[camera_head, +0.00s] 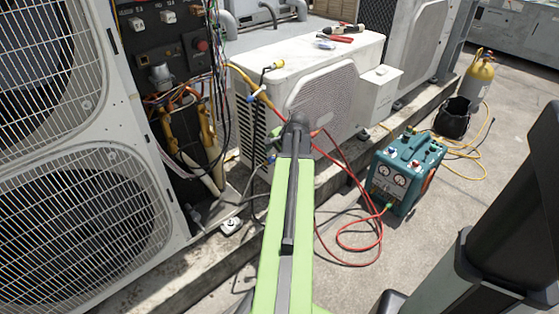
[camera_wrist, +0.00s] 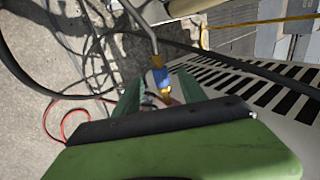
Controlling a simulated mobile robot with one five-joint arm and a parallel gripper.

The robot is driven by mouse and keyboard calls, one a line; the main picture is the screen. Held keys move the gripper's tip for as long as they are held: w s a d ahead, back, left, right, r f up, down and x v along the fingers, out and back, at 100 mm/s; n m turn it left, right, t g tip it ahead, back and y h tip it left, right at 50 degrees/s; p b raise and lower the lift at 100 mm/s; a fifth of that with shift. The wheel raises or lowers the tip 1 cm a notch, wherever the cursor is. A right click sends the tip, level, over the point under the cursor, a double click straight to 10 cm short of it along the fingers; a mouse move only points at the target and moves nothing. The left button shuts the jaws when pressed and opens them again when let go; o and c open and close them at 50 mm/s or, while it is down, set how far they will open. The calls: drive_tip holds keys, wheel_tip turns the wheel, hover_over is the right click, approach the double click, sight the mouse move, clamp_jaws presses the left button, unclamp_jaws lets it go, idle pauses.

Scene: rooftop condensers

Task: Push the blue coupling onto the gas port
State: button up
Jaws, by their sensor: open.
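In the wrist view, the blue coupling (camera_wrist: 160,77) sits on the end of a grey curved pipe or hose. A brass end (camera_wrist: 167,97) shows just below it; I cannot tell whether this belongs to the coupling or is the gas port. My gripper (camera_wrist: 159,84) is open, with one green finger on each side of the coupling. I see no clear contact between fingers and coupling.
A teal gauge machine (camera_head: 405,172) stands on the ground to the right, with a looped red hose (camera_head: 362,247) beside it. A large fan unit (camera_head: 75,160) and an open wiring panel (camera_head: 150,45) stand left. Pliers (camera_head: 340,29) lie on the white unit.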

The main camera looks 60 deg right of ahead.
sight(270, 160)
drive_tip(key=b+x, duration=0.1)
drive_tip(key=x, duration=0.2)
drive_tip(key=shift+w+f+b, duration=0.1)
drive_tip(key=shift+b, duration=0.2)
clamp_jaws()
idle(0.4)
